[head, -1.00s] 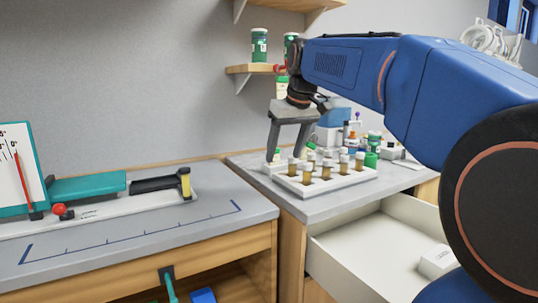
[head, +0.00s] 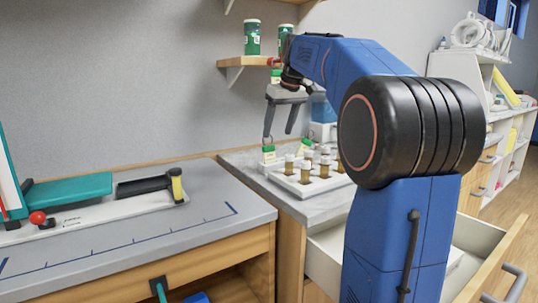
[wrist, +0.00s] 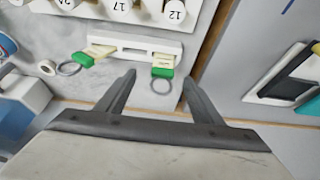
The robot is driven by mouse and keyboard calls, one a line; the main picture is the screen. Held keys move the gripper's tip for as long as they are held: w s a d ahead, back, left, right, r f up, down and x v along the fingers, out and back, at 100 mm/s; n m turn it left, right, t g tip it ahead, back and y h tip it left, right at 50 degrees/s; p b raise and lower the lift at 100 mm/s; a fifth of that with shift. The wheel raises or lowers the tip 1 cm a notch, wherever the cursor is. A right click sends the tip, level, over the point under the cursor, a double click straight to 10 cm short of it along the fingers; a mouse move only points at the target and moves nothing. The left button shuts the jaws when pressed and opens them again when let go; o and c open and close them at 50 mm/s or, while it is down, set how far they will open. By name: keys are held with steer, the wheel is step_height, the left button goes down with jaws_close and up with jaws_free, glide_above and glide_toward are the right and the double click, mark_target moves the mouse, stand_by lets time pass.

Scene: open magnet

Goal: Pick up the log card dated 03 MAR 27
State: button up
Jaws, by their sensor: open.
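Two cream cards with green ends and wire rings stand in a white slotted holder (wrist: 135,44). One card (wrist: 162,62) is on the right in the wrist view, and the other card (wrist: 95,53) is on the left. In the head view, one green-ended card (head: 268,156) shows at the rack's left end. Their dates are too small to read, so I cannot tell which is 03 MAR 27. My gripper (wrist: 159,77) is open and empty, its fingertips on either side of the right card in the wrist view. It also shows above the holder in the head view (head: 279,137).
A white rack (head: 310,187) of brown vials with numbered white caps stands beside the holder. An open drawer (head: 328,245) is below that counter. A grey bench (head: 120,240) with a teal device (head: 68,190) is at left. A shelf (head: 245,62) with green jars hangs above.

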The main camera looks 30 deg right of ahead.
mark_target(270, 150)
steer(key=x, duration=0.5)
steer(key=shift+a+x, duration=0.2)
steer(key=shift+x, duration=1.15)
steer(key=shift+a+x, duration=0.15)
steer(key=shift+x, duration=1.25)
steer(key=shift+w+r, duration=0.1)
steer(key=shift+w, duration=0.05)
steer(key=c, duration=1.1)
